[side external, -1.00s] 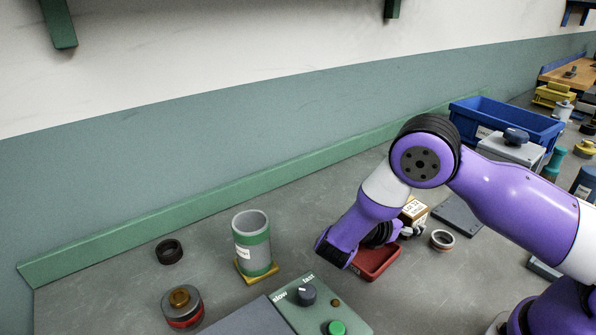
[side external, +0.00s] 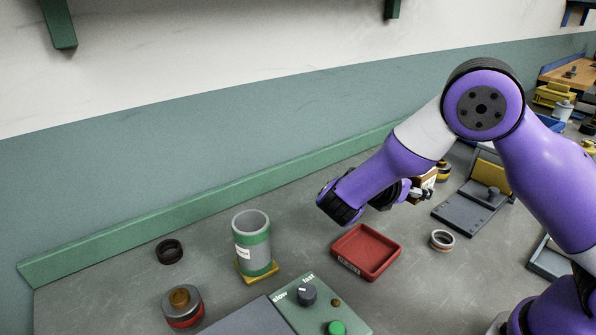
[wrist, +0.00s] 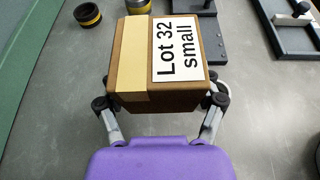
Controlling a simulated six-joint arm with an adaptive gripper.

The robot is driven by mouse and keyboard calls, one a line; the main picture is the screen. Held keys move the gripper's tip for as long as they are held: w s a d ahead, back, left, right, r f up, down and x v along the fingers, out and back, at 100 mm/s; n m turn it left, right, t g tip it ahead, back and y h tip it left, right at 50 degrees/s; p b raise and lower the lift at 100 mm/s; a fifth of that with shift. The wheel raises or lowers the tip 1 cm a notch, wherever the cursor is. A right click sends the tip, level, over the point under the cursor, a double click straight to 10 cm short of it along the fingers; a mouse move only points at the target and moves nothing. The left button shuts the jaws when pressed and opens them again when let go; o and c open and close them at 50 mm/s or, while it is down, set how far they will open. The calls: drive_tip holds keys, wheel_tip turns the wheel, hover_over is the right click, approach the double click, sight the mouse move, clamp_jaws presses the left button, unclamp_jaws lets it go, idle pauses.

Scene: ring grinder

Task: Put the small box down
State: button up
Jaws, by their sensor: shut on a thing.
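The small box (wrist: 165,62) is brown cardboard with a tan tape strip and a white label reading "Lot 32 small". My gripper (wrist: 162,98) is shut on it, one finger on each side, in the wrist view. In the side external view the small box (side external: 424,186) is mostly hidden behind my gripper (side external: 412,192), with part of its label showing. Box and gripper appear to be above the grey bench, to the right of and behind the red tray. The gap beneath the box cannot be judged exactly.
The red tray (side external: 370,246) is empty. A small ring (side external: 441,240) lies to its right, and a dark grey plate fixture (side external: 470,205) lies farther right. A green-banded cylinder (side external: 252,245) and a control panel (side external: 308,308) stand left. Bare bench lies behind the tray.

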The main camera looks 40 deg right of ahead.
sight(274, 219)
drive_tip(key=w+a+n+t, duration=0.1)
drive_tip(key=w+n+t, duration=0.1)
drive_tip(key=w+f+n+t+y, duration=0.1)
drive_tip(key=w+t, duration=0.1)
drive_tip(key=w, duration=0.1)
drive_tip(key=w+a+n+t, duration=0.1)
drive_tip(key=w+n+t, duration=0.1)
drive_tip(key=shift+w+a+f+n+y, duration=0.15)
drive_tip(key=shift+a+f+n+y, duration=0.1)
drive_tip(key=shift+a+n+y, duration=0.1)
drive_tip(key=w+a+n+t+y, duration=0.1)
drive_tip(key=w, duration=0.1)
drive_tip(key=w+a+n+t+y, duration=0.1)
drive_tip(key=w+a+n+t, duration=0.1)
drive_tip(key=w+a+n+t+y, duration=0.2)
drive_tip(key=shift+a+f, duration=0.2)
drive_tip(key=shift+f, duration=0.2)
drive_tip(key=w+a+r+n+t+y, duration=0.25)
drive_tip(key=w+a+n+y, duration=0.25)
drive_tip(key=a+n+y, duration=0.45)
drive_tip(key=f, duration=0.2)
drive_tip(key=a+f+m+h, duration=0.1)
drive_tip(key=f, duration=0.2)
drive_tip(key=f+m, duration=0.1)
drive_tip(key=f, duration=0.2)
drive_tip(key=shift+w+a+h, duration=0.2)
drive_tip(key=shift+a+h, duration=0.2)
drive_tip(key=shift+f, duration=0.4)
drive_tip(key=shift+f, duration=0.1)
